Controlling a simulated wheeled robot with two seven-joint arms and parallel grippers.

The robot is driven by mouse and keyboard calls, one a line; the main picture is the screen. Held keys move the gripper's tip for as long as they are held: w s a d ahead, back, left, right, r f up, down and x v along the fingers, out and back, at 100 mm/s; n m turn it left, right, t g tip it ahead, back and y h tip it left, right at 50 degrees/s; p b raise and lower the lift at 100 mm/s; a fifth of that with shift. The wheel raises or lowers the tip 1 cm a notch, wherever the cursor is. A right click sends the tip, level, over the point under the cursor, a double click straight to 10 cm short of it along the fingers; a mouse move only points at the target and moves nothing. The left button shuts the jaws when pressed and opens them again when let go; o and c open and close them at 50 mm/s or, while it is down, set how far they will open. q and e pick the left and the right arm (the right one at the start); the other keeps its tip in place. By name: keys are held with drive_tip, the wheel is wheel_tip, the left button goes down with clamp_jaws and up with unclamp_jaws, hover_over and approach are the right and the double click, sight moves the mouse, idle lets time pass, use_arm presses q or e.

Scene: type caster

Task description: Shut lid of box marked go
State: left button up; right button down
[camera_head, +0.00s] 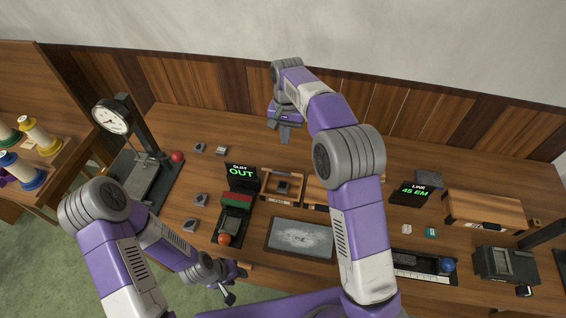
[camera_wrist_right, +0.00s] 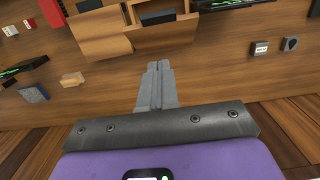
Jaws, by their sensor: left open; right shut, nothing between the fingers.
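No marking "go" is readable in either view. A small open wooden box (camera_head: 283,186) with a dark item inside sits mid-table. More wood beside it is partly hidden behind my right arm. Wooden boxes (camera_wrist_right: 100,45) also show at the top of the right wrist view; I cannot tell which one is marked. A larger wooden box (camera_head: 485,210) with a slatted top stands on the right. My right gripper (camera_head: 285,138) is shut and empty near the back of the table, beyond the small box; its fingers show in the wrist view (camera_wrist_right: 159,66). My left gripper (camera_head: 230,294) is open and empty by the front edge.
A dark-framed plate (camera_head: 300,238) lies in front. A dial scale (camera_head: 112,118) stands at the left. The back of the table is mostly clear.

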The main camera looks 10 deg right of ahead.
approach(283, 171)
wheel_tip(283, 171, down, 2)
drive_tip(key=w, duration=0.2)
drive_tip(key=shift+s+f, duration=1)
drive_tip(key=shift+f, duration=0.1)
drive_tip(key=shift+s+a+f, duration=0.15)
drive_tip(key=shift+s+f, duration=0.2)
drive_tip(key=shift+f, duration=0.05)
drive_tip(key=shift+b, duration=0.35)
